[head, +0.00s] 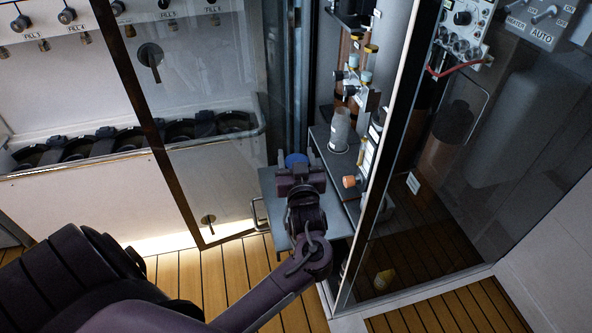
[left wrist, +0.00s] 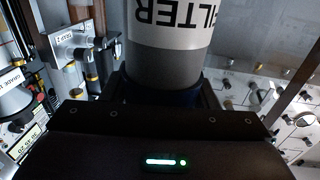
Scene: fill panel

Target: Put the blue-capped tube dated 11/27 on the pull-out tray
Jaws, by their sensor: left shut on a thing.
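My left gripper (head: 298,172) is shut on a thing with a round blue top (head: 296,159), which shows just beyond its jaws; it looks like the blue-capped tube. The gripper hides the rest of it, and no date is readable. In the left wrist view, dark blue (left wrist: 160,92) shows between the jaws. The grey pull-out tray (head: 269,183) is out, with a handle at its left, and the gripper is over it in the head view. I cannot tell whether the held thing touches the tray. My right gripper is not in view.
A clear cylinder (head: 340,130) stands behind the tray, near an orange knob-like part (head: 349,182) and yellow-ended fittings (head: 371,49). A glass door (head: 200,130) stands left, and a framed glass panel right.

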